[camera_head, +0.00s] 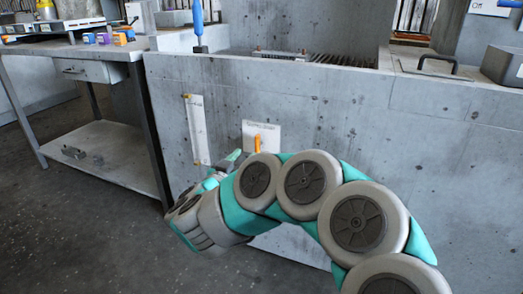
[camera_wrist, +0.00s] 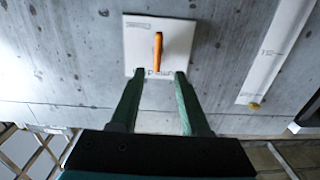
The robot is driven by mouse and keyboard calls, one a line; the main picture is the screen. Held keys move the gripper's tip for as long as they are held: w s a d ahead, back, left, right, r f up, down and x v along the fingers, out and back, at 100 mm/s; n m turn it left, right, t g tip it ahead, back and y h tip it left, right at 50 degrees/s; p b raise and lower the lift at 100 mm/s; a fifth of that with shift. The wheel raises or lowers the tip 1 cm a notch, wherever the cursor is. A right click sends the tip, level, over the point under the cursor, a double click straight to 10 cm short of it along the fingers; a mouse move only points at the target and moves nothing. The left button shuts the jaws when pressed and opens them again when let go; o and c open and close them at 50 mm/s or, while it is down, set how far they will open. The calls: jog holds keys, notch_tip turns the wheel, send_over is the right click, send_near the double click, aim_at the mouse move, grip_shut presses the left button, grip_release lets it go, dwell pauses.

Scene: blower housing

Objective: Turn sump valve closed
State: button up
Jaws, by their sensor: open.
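The sump valve has an orange lever handle (camera_head: 257,142) on a white labelled plate (camera_head: 274,130) on the front of the concrete housing. In the wrist view the orange handle (camera_wrist: 158,52) stands nearly upright in the picture on the white plate (camera_wrist: 137,44). My gripper (camera_head: 236,157) is in front of the wall beside the plate in the head view, partly hidden by my own arm. In the wrist view my gripper (camera_wrist: 159,74) is open, its two green fingers pointing at the plate's lower part. The handle lies beyond the fingertips, between their lines. Nothing is held; contact with the plate is unclear.
A white vertical strip (camera_head: 197,130) with brass ends is on the wall left of the valve; it also shows in the wrist view (camera_wrist: 275,50). A blue-handled tool (camera_head: 198,25) stands on the housing's top edge. A metal workbench (camera_head: 70,50) is at left.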

aim_at(256, 145)
jog(key=x, duration=0.7)
jog(key=shift+w+d, duration=0.3)
jog(key=shift+w, duration=0.05)
jog(key=shift+f, duration=0.1)
grip_shut()
